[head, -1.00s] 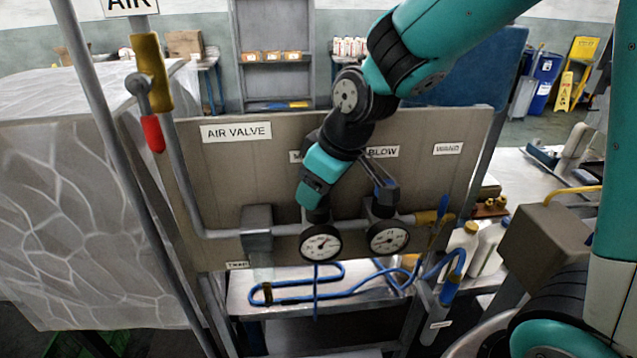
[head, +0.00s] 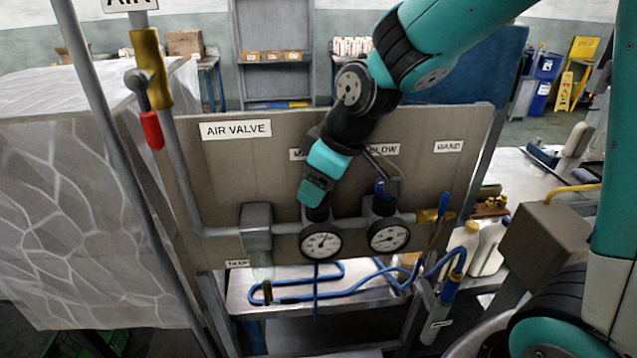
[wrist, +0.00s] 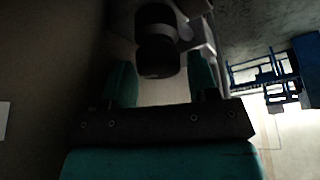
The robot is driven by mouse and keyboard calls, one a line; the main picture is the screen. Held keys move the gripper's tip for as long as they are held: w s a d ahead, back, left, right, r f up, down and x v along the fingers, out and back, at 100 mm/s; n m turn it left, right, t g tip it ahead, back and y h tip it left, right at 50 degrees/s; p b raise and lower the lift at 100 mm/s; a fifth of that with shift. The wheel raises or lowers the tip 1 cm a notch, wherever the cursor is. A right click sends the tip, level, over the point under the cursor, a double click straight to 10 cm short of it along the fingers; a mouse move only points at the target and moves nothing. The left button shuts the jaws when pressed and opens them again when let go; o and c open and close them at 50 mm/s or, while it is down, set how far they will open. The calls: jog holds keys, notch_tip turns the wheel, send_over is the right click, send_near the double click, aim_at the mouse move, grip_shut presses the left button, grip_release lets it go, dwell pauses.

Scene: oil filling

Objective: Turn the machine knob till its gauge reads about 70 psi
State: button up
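The left gauge (head: 321,241), a white round dial with a black rim, hangs on the grey pipe below my gripper. Its needle points up and to the right; its numbers are too small to read. The black knob (wrist: 157,45) lies between the fingertip ends in the wrist view, at the top of the picture. My gripper (wrist: 165,80) has two teal fingers apart, one on each side of the knob, with a visible gap at the right finger. In the head view my gripper (head: 313,192) points down above the left gauge and hides most of the knob.
A second gauge (head: 389,235) sits close to the right on the same pipe (head: 222,234). A brown panel (head: 220,170) stands behind. A blue hose (head: 340,291) lies on the metal shelf below. A red-handled valve (head: 152,130) is far left.

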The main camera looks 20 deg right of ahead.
jog(key=shift+r, duration=0.1)
jog(key=b+v, duration=0.2)
jog(key=v, duration=1.5)
jog(key=shift+b, duration=0.4)
jog(key=shift+r, duration=0.1)
jog(key=s+a+f+g+b, duration=0.1)
jog(key=s+a+f+b, duration=0.2)
jog(key=f, duration=0.5)
jog(key=s+a+f+m+g+b, duration=0.1)
jog(key=s+a+f+b, duration=0.2)
jog(key=s+f, duration=0.3)
jog(key=s+a+f+g+y+b, duration=0.1)
jog(key=s+a+f+b, duration=0.2)
jog(key=f, duration=0.6)
jog(key=shift+s+a+f+m+b, duration=0.35)
jog(key=shift+s+b, duration=0.1)
jog(key=shift+s, duration=0.5)
jog(key=shift+d, duration=0.15)
